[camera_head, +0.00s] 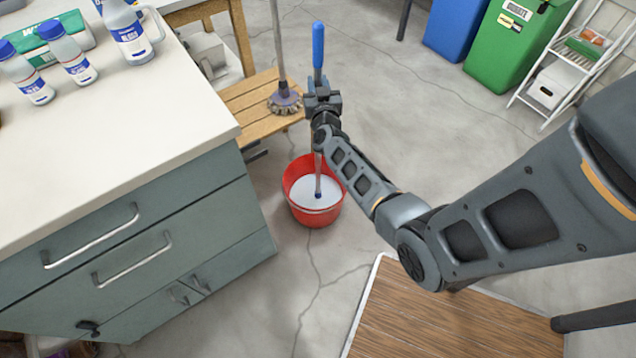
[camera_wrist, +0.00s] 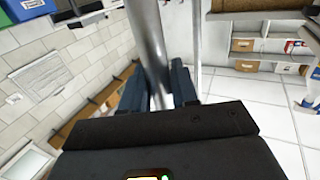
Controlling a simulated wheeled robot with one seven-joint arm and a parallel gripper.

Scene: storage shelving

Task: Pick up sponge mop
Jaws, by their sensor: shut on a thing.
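The sponge mop has a blue grip (camera_head: 318,45) at the top and a thin grey pole. Its lower end stands in a red bucket (camera_head: 316,214) with white contents; the sponge head is not clearly visible. My gripper (camera_head: 322,97) is shut around the pole just below the blue grip. In the wrist view the grey pole (camera_wrist: 147,35) passes between the two dark fingers of my gripper (camera_wrist: 158,85). The pole looks nearly upright in the head view.
Another mop with a purple-grey head (camera_head: 284,102) stands close left, by a wooden bench (camera_head: 250,97). A counter with drawers (camera_head: 150,220) holds bottles (camera_head: 70,55). Blue and green bins (camera_head: 510,40) and a white rack (camera_head: 570,75) are at back right. A wood-topped surface (camera_head: 430,320) is in front.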

